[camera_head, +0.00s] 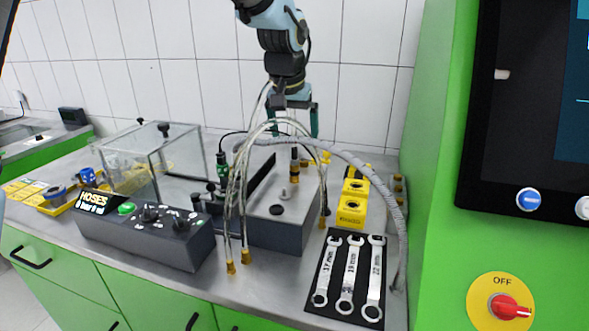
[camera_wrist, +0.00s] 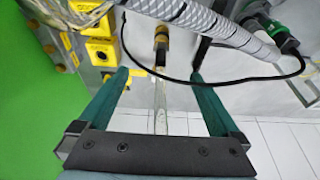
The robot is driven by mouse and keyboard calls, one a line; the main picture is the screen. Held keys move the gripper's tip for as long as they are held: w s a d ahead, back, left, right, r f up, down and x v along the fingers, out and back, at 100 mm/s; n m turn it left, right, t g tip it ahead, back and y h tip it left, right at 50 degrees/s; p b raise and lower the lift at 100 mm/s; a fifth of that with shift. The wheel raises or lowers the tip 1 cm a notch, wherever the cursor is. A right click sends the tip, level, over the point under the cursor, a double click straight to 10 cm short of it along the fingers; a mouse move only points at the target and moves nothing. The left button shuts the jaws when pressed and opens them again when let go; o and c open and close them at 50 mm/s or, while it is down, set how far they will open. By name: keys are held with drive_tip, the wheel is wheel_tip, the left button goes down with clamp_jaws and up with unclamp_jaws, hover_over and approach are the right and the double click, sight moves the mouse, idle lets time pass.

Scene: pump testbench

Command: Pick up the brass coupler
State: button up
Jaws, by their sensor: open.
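A brass fitting with a black collar (camera_head: 294,172) stands upright on top of the dark pump block (camera_head: 270,228). More brass ends show on the hoses: two hang at the bench front (camera_head: 245,257), and one is beside the block (camera_head: 323,221). I cannot tell for sure which one is the coupler. My gripper (camera_head: 292,132) is open and empty, above and behind the block. In the wrist view, the green fingers (camera_wrist: 159,76) are spread wide. A brass piece (camera_wrist: 161,38) shows beyond the fingertips, roughly in line with the gap, apart from both fingers.
Clear hoses (camera_head: 236,190) and a thick grey braided hose (camera_head: 355,163) arch close below my gripper. A black cable crosses the gap in the wrist view. Yellow blocks (camera_head: 351,212) and a wrench mat (camera_head: 326,303) lie right. A clear tank (camera_head: 150,165) and control box (camera_head: 150,233) stand left.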

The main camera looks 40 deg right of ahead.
sight(294, 159)
drive_tip(key=shift+w+d+r+b, duration=0.1)
drive_tip(key=shift+w+d+b, duration=0.1)
drive_tip(key=shift+b, duration=0.25)
drive_tip(key=shift+c, duration=1.4)
drive_tip(key=shift+w+d+r+m+g+y+b, duration=0.2)
drive_tip(key=shift+r+m+g+y+b, duration=0.1)
drive_tip(key=shift+m+y+b, duration=0.2)
drive_tip(key=shift+c, duration=0.8)
drive_tip(key=r+m+y+b, duration=0.1)
drive_tip(key=r+m+g+y, duration=0.1)
drive_tip(key=shift+s+a+r+b, duration=0.1)
drive_tip(key=shift+a+r+b, duration=0.2)
drive_tip(key=shift+r+b, duration=0.1)
drive_tip(key=shift+c, duration=0.3)
wheel_tip(294, 159, down, 5)
drive_tip(key=shift+r+p, duration=0.1)
drive_tip(key=shift+p, duration=0.4)
drive_tip(key=shift+s+a+f+p, duration=0.15)
drive_tip(key=shift+f+p, duration=0.4)
drive_tip(key=shift+f, duration=0.85)
drive_tip(key=shift+s+d+f+p, duration=0.15)
drive_tip(key=shift+f+p, duration=0.35)
drive_tip(key=shift+f, duration=0.9)
